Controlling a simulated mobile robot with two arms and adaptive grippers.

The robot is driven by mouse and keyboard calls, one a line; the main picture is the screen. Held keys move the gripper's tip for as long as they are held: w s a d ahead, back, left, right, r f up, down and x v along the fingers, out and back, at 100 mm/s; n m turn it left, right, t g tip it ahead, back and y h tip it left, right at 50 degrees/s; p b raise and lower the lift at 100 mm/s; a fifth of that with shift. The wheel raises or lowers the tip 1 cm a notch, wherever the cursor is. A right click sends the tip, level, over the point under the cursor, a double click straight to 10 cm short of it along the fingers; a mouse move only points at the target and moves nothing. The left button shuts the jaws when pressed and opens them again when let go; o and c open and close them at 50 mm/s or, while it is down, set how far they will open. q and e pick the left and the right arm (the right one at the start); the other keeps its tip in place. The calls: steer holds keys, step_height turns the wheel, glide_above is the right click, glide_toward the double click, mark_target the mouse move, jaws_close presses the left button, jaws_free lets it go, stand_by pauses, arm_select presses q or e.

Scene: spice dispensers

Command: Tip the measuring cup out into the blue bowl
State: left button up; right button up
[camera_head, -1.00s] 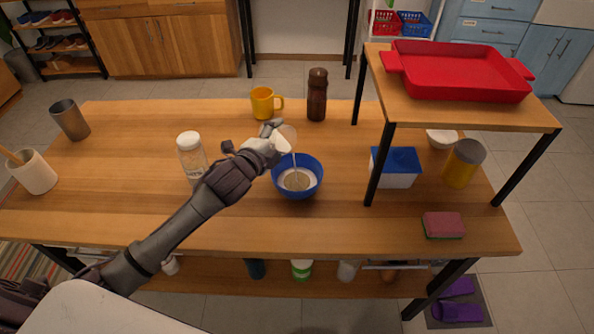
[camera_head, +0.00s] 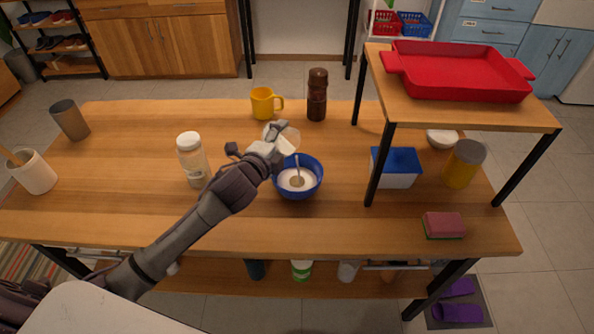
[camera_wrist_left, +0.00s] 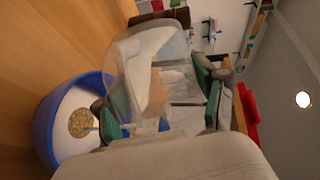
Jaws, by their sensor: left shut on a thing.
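My left gripper (camera_head: 272,147) is shut on a clear measuring cup (camera_head: 288,137) just above and behind the blue bowl (camera_head: 300,193). In the left wrist view the cup (camera_wrist_left: 148,55) sits between the green-padded fingers of the gripper (camera_wrist_left: 160,105), and it looks see-through; I cannot tell whether anything is left inside. The blue bowl also shows in the left wrist view (camera_wrist_left: 43,135), at the lower left. It holds white contents with a round tan patch. A thin pale streak stands in the bowl; I cannot tell whether it is a utensil or falling material. My right gripper is not in view.
A white-lidded jar (camera_head: 192,160) stands left of the bowl. A yellow mug (camera_head: 263,103) and a brown bottle (camera_head: 317,95) stand behind it. A raised shelf with a red tray (camera_head: 455,75) and a blue-lidded box (camera_head: 396,168) are to the right.

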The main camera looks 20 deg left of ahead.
arm_select(q)
steer(key=shift+s+d+r+m+t+y+b, duration=0.15)
steer(key=shift+d+r+m+t+b, duration=0.15)
steer(key=shift+m, duration=0.3)
steer(key=shift+s+d+r+m+t+y+b, duration=0.15)
steer(key=shift+m+t+b, duration=0.1)
steer(key=shift+m+t, duration=0.25)
stand_by(1.3)
